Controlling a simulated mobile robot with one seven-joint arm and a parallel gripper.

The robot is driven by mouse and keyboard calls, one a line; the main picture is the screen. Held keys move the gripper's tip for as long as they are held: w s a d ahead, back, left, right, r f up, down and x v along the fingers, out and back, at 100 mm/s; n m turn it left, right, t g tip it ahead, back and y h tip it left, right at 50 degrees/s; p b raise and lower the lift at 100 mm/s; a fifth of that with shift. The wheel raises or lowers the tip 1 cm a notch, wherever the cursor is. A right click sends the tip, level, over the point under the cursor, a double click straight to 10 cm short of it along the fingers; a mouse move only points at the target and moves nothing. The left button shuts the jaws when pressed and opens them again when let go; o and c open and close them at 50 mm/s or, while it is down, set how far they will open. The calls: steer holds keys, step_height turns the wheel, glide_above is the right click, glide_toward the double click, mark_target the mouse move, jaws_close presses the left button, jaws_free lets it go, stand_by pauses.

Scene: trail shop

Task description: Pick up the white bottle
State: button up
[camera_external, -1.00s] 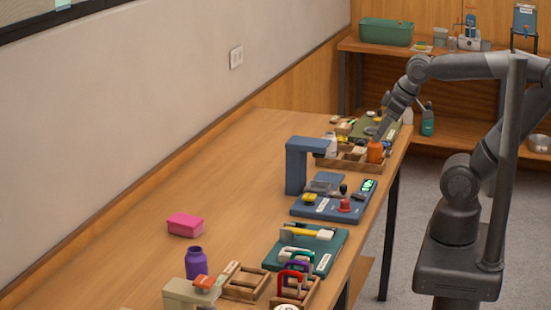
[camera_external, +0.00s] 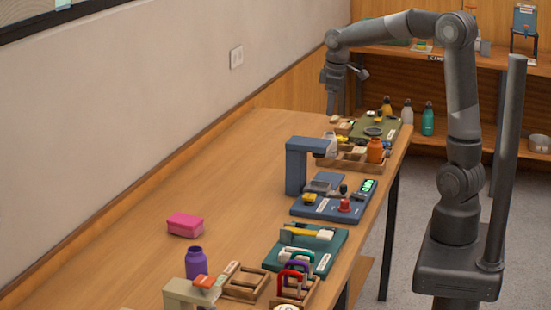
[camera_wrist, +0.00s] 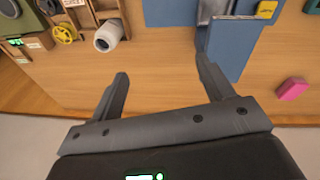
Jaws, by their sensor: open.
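A white bottle (camera_external: 331,146) stands at the left end of a wooden tray (camera_external: 350,164), partly hidden by the blue stand in the external view. In the wrist view the white bottle (camera_wrist: 107,36) shows at the upper left, beyond my left finger. My gripper (camera_external: 345,106) hangs over the far end of the table, fingers pointing down. In the wrist view my gripper (camera_wrist: 163,75) is open, with only bare wooden tabletop between its fingers. It is apart from the bottle.
The blue stand (camera_external: 297,170) rises close to the white bottle and shows in the wrist view (camera_wrist: 232,48). An orange bottle (camera_external: 375,151) stands in the tray's right part. A pink box (camera_external: 185,224) and purple bottle (camera_external: 196,263) are nearer. The table's left side is mostly clear.

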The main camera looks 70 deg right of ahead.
steer(key=g+y, duration=0.1)
glide_above(329, 133)
steer(key=shift+n, duration=0.4)
steer(key=f, duration=0.7)
steer(key=shift+a+f, duration=0.2)
steer(key=shift+a, duration=0.15)
steer(key=shift+d+f, duration=0.25)
step_height(329, 133, down, 11)
steer(key=shift+r, duration=0.15)
steer(key=shift+c, duration=0.4)
steer(key=c, duration=1.1)
